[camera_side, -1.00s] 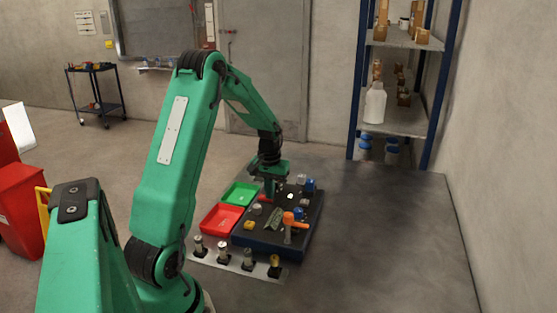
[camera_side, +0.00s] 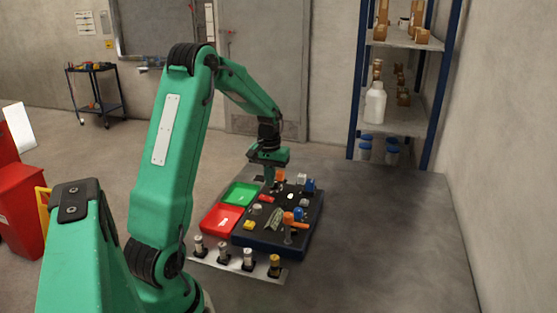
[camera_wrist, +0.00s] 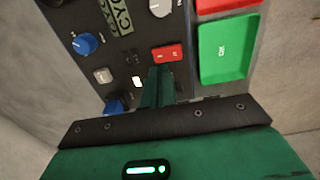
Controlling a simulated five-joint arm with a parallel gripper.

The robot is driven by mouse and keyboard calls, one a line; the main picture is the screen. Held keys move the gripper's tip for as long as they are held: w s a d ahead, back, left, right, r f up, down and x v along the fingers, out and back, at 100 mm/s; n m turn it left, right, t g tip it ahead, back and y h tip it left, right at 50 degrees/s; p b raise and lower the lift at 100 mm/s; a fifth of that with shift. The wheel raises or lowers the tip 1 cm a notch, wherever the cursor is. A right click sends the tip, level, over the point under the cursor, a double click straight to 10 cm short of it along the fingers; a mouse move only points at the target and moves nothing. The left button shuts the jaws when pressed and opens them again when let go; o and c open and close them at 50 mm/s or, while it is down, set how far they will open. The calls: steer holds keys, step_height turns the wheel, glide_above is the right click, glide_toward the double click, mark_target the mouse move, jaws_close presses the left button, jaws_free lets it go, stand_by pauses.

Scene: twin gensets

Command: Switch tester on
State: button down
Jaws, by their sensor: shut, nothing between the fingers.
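A red rocker switch (camera_wrist: 168,53) with small white marks is on the dark panel (camera_wrist: 134,62). It also shows in the side view (camera_side: 266,198). I cannot read a tester label, and the switch's position is too small to tell. A small white lit square (camera_wrist: 137,82) is beside it in the wrist view, and a white spot (camera_side: 290,196) shows on the panel in the side view. My gripper (camera_side: 270,185) is shut and empty, above the panel's far part behind the red switch. In the wrist view my gripper (camera_wrist: 160,71) points at the switch's edge; contact is not clear.
The panel carries a blue knob (camera_wrist: 86,44), a grey knob (camera_wrist: 159,7), a pale button (camera_wrist: 103,75) and an orange-handled lever (camera_side: 291,219). Green (camera_side: 240,193) and red (camera_side: 221,218) trays lie left. Several small cylinders stand on a front strip (camera_side: 210,258). Floor at right is clear.

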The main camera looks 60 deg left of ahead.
steer(key=shift+r, duration=1.35)
